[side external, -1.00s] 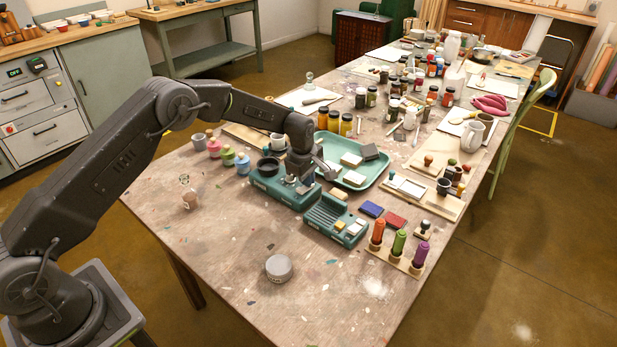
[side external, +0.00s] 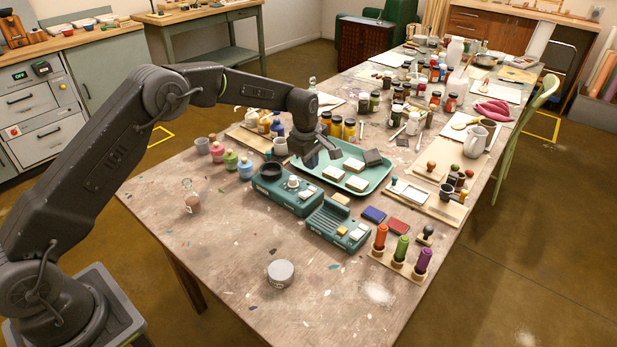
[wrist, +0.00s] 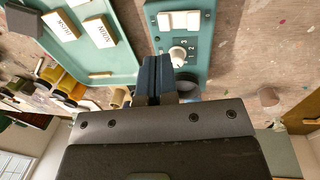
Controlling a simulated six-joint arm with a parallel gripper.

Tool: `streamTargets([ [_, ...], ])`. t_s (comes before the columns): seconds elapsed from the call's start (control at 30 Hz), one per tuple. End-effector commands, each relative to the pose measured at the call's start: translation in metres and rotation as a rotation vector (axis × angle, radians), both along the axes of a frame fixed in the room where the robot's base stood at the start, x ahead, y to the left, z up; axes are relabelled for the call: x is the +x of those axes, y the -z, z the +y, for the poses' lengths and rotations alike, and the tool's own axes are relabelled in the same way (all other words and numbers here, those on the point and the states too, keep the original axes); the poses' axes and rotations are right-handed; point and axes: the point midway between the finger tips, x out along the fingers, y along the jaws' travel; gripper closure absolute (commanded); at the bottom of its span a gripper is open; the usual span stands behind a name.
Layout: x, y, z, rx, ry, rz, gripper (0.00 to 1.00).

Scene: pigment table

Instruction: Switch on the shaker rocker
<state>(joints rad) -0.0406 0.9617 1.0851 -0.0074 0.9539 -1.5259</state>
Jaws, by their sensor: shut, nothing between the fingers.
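Two teal devices sit on the table. One (side external: 271,193) has a dark round holder (side external: 269,170), a white knob (side external: 293,182) and pale rocker switches. In the wrist view this device (wrist: 203,45) shows two white rockers (wrist: 179,20) side by side above the numbered knob (wrist: 179,53). The other device (side external: 322,232) has a ribbed top and pale and yellowish keys (side external: 349,234). I cannot read which is the shaker, nor which way the rockers tilt. My gripper (side external: 310,164) is shut and empty, raised beside the first device near the tray; its fingers (wrist: 155,62) touch no rocker.
A teal tray (side external: 372,185) with pale blocks and a dark block lies behind. Jars (side external: 349,130) stand beyond it, small coloured pots (side external: 230,160) to the left. Stamps (side external: 400,248) stand at right. The front table around a grey round tin (side external: 280,272) is mostly clear.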

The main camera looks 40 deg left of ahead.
Motion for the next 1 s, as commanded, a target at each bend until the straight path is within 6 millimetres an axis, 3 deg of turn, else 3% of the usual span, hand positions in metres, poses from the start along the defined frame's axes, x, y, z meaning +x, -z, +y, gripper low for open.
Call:
streamTargets([
  [0.1,0.004,-0.027,0.000,0.000,0.000,-0.004,1.00],
  [0.3,0.008,-0.057,0.000,0.000,0.000,-0.002,1.00],
  [0.5,0.009,-0.068,0.000,0.000,0.000,0.000,1.00],
  [0.83,0.009,-0.069,0.000,0.000,0.003,0.000,1.00],
  [1.0,-0.005,-0.099,-0.002,0.014,0.085,-0.024,1.00],
])
